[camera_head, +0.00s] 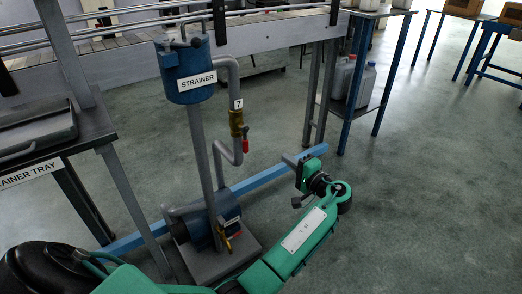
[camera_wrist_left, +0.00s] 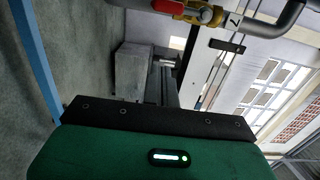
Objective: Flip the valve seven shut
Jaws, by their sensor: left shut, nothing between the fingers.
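Valve seven (camera_head: 237,122) is a brass valve on the grey pipe beside the blue strainer, just under the "7" label (camera_head: 238,104). Its red handle (camera_head: 246,144) points down and looks roughly in line with the pipe. In the left wrist view the brass body (camera_wrist_left: 207,14) and red handle (camera_wrist_left: 168,6) show at the top edge, the handle partly cut off. My left gripper (camera_head: 290,161) is shut and empty, to the right of and lower than the handle, apart from it. My right gripper is not in view.
The strainer tank (camera_head: 187,70) stands on a post above a blue pump (camera_head: 195,224). A blue floor beam (camera_head: 270,174) runs behind my left arm. A strainer tray (camera_head: 38,135) is at the left. A side table with jugs (camera_head: 362,85) stands at the back. Open floor lies right.

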